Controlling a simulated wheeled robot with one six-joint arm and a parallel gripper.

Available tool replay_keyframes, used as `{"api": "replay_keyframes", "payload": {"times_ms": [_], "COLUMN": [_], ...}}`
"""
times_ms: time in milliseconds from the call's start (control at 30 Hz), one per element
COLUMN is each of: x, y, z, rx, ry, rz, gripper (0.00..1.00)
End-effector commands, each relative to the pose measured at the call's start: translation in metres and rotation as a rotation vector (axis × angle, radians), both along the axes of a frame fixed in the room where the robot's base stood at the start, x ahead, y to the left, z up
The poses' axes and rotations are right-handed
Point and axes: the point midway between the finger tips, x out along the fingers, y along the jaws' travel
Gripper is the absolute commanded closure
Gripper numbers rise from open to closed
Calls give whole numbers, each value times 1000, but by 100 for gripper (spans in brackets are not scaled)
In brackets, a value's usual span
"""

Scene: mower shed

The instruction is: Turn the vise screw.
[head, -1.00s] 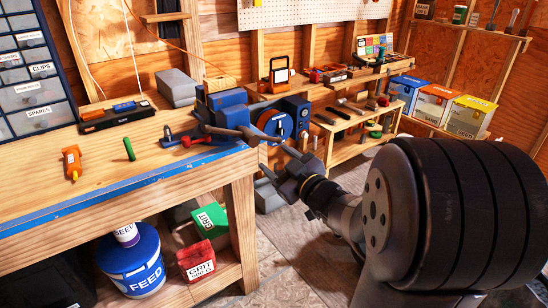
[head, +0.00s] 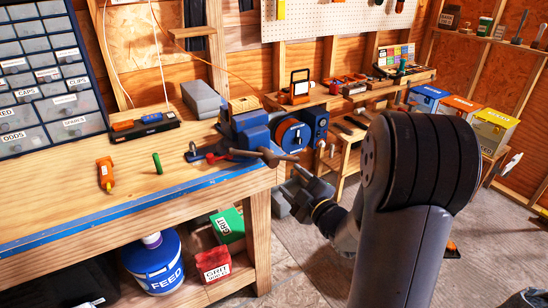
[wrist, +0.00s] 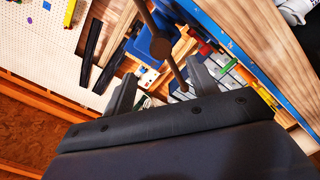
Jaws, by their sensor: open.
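The blue vise (head: 246,130) is mounted at the right front corner of the wooden workbench (head: 205,165). Its brown screw head and T-bar (head: 276,157) stick out past the bench edge toward my gripper (head: 303,181). In the wrist view, the bar (wrist: 174,70) runs down from the screw head (wrist: 160,47) into the space between my two dark fingers (wrist: 161,84). The fingers are apart, one on each side of the bar's lower end. I cannot tell whether either finger touches it. The blue vise body shows behind the bar in the wrist view.
A red-handled tool (head: 213,157) lies beside the vise. A green stick (head: 157,163) and an orange tool (head: 106,176) lie farther left. A feed bucket (head: 153,265) is below the bench. Open floor lies right of the bench.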

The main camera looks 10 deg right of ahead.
Motion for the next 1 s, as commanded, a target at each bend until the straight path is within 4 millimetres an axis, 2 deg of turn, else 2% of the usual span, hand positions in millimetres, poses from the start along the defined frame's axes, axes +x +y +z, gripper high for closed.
{"api": "replay_keyframes", "payload": {"times_ms": [300,500,700,967,1000], "x": [54,83,95,96,96], "y": [19,28,32,32,32], "z": [1,1,0,-1,-1], "rx": [1,1,2,2,2], "ry": [2,2,1,1,1], "rz": [4,3,1,1,1], "gripper": [44,44,44,44,48]}}
